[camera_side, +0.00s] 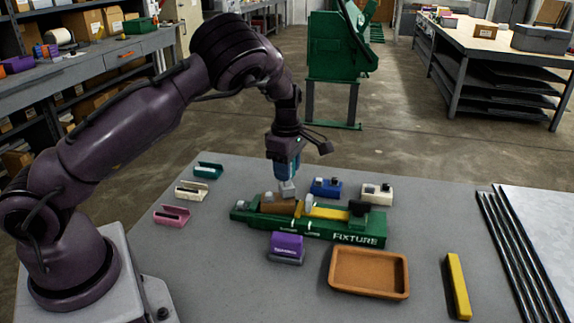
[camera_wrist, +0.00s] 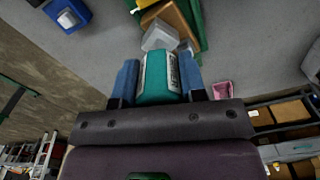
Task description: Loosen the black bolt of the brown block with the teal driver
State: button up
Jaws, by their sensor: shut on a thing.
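My gripper (camera_side: 284,160) is shut on the teal driver; its blue fingers (camera_wrist: 156,82) grip both sides of the teal body (camera_wrist: 160,75) in the wrist view. The driver's pale grey end (camera_side: 288,189) points down at the right part of the brown block (camera_side: 272,207). It also shows in the wrist view (camera_wrist: 159,37), beside the brown block (camera_wrist: 176,22). I cannot tell whether it touches. The block sits in the green fixture (camera_side: 345,228). I cannot make out its black bolt; the driver may hide it.
A yellow bar (camera_side: 328,212) and a black piece (camera_side: 358,208) lie along the fixture. Blue (camera_side: 326,188) and cream (camera_side: 377,194) blocks stand behind, a purple block (camera_side: 286,246) and an empty brown tray (camera_side: 369,272) in front. A loose yellow bar (camera_side: 458,286) lies at right.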

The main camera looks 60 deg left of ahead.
jog(key=shift+f, duration=0.2)
dwell(0.4)
jog(key=shift+n, duration=1.7)
jog(key=n, duration=0.3)
jog(key=shift+n, duration=0.3)
